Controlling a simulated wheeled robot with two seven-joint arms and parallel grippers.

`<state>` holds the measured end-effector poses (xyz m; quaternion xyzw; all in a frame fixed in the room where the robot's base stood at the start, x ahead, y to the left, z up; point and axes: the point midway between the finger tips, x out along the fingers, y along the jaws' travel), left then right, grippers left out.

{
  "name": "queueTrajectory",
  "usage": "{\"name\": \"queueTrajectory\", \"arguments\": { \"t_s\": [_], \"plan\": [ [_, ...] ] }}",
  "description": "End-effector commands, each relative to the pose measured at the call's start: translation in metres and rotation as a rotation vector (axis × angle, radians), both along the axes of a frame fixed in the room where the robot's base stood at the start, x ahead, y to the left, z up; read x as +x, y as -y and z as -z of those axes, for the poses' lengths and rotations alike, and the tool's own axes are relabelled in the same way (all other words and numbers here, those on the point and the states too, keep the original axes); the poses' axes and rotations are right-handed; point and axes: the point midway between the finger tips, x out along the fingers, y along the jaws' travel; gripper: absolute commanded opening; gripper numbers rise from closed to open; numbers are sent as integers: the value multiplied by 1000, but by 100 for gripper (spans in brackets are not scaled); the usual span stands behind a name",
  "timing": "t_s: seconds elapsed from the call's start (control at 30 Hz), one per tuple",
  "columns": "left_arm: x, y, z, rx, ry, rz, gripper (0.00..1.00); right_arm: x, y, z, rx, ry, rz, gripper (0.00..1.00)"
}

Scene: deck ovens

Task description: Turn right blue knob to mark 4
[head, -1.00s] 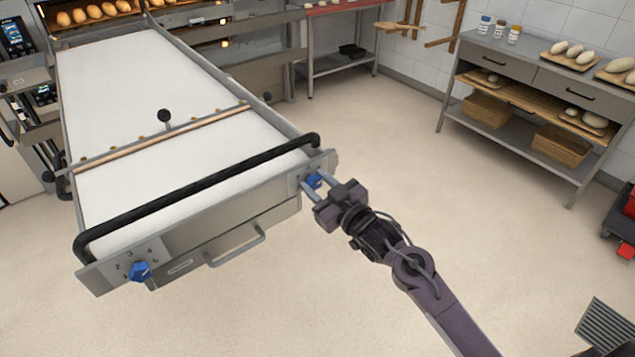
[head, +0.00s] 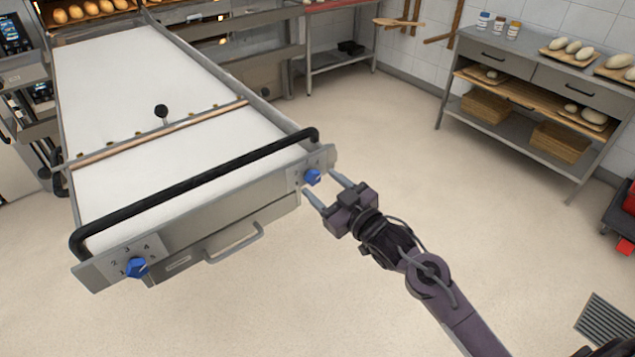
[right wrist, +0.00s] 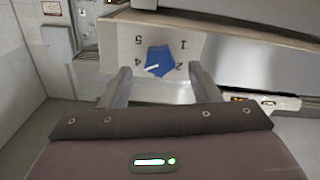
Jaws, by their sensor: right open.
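The right blue knob (head: 312,177) sits on the right end of the loader's front panel. In the right wrist view the knob (right wrist: 159,61) shows upside down among printed numbers; 5, 1 and 2 are readable. My left gripper is not in view.
A second blue knob (head: 136,267) is at the panel's left end. A black bar (head: 200,190) crosses above the panel, and a drawer handle (head: 235,245) juts out below. The floor (head: 330,290) in front is clear. A shelf table (head: 530,75) stands at the far right.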

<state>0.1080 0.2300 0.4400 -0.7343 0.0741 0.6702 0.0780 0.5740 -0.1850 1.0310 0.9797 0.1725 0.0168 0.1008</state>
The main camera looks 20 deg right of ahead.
Motion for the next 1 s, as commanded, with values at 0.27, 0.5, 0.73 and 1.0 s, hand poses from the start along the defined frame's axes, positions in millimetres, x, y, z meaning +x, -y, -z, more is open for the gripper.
{"name": "queueTrajectory", "arguments": {
  "t_s": [0.27, 0.5, 0.73, 1.0],
  "plan": [
    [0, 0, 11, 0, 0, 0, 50, -38, 13, 3, 0, -2, -1, 56],
    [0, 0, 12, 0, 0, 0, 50, -44, 16, 1, 1, -1, 0, 56],
    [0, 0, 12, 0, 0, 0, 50, -44, 16, 0, 1, -1, 0, 56],
    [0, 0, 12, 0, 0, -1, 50, -40, 24, 28, 1, -50, 25, 56]
  ]
}}
